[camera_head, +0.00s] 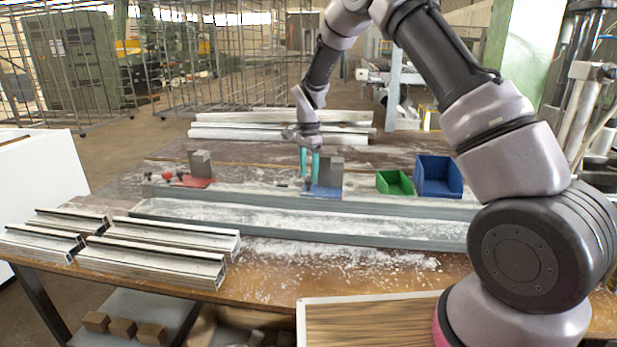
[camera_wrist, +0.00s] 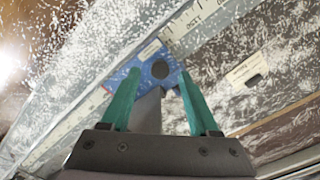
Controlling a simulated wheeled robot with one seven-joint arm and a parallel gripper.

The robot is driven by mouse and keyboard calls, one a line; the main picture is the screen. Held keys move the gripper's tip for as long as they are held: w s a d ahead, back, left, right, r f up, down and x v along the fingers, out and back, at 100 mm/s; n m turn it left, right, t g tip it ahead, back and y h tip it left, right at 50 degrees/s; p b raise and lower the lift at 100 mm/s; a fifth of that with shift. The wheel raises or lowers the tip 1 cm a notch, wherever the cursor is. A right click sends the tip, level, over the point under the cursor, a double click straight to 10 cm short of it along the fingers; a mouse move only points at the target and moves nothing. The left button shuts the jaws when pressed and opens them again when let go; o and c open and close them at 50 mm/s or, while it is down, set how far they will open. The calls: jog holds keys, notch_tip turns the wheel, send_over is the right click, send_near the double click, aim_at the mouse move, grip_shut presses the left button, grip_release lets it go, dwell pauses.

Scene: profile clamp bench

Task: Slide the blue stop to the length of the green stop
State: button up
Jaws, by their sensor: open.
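The blue stop (camera_head: 326,191) sits on the long grey rail of the bench, with a grey upright block (camera_head: 331,170) on it. In the wrist view the blue stop (camera_wrist: 150,62) has a dark round knob and lies against a white scale strip. My gripper (camera_head: 310,178) is open, with teal fingers pointing down at the stop. In the wrist view my gripper (camera_wrist: 155,85) has the grey block between its fingertips; I cannot tell whether they touch it. A red stop (camera_head: 195,182) with a grey block sits farther left on the rail. I cannot make out a green stop.
A green bin (camera_head: 394,182) and a blue bin (camera_head: 438,178) stand right of the blue stop. Several metal profiles (camera_head: 160,258) lie at the front left, more (camera_head: 280,132) at the back. A wooden-floored tray (camera_head: 370,325) is at the front. White shavings cover the bench.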

notch_tip(320, 180, up, 9)
dwell(0.3)
jog(key=s+d+r+n+t+y, duration=0.1)
jog(key=s+d+r+n+t, duration=0.1)
jog(key=s+d+r, duration=0.6)
jog(key=s+d+r+n+t+y, duration=0.1)
jog(key=s+d+r, duration=0.4)
jog(key=r, duration=0.6)
jog(key=s+d+r+n+t, duration=0.1)
jog(key=s+d+n+t, duration=0.1)
jog(key=s, duration=0.7)
jog(key=s+d+r+n+t, duration=0.1)
jog(key=s+d, duration=0.4)
jog(key=s, duration=0.5)
jog(key=shift+s+d+n+t, duration=0.3)
jog(key=shift+n+t, duration=0.2)
jog(key=shift+t, duration=0.1)
